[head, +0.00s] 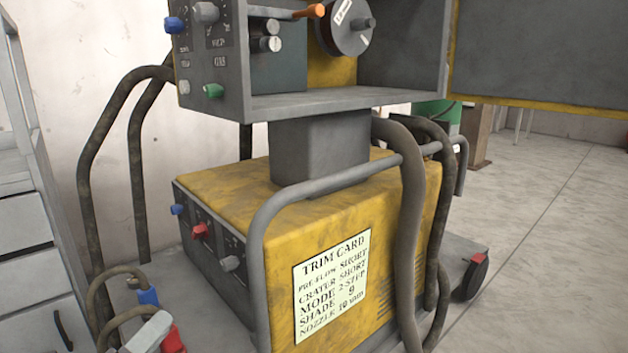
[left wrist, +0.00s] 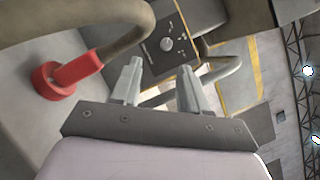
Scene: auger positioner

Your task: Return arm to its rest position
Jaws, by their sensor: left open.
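My left gripper (left wrist: 159,69) shows in the left wrist view with its two grey fingers spread apart. Nothing is visible between the fingers. A red connector (left wrist: 62,75) with a thick hose is to the left of the fingers, apart from them. A grey panel with a round knob (left wrist: 167,44) lies beyond the fingertips. In the head view, a pale grey piece at the lower left edge overlaps a red connector (head: 173,341); I cannot tell whether that piece is part of my gripper. My right gripper is not in view.
A yellow welding machine (head: 400,225) with a trim card (head: 331,285) stands on a grey wheeled base. A wire feeder box (head: 345,101) sits above it. Thick hoses (head: 411,240) loop on both sides. A grey drawer cabinet (head: 25,235) is at the left.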

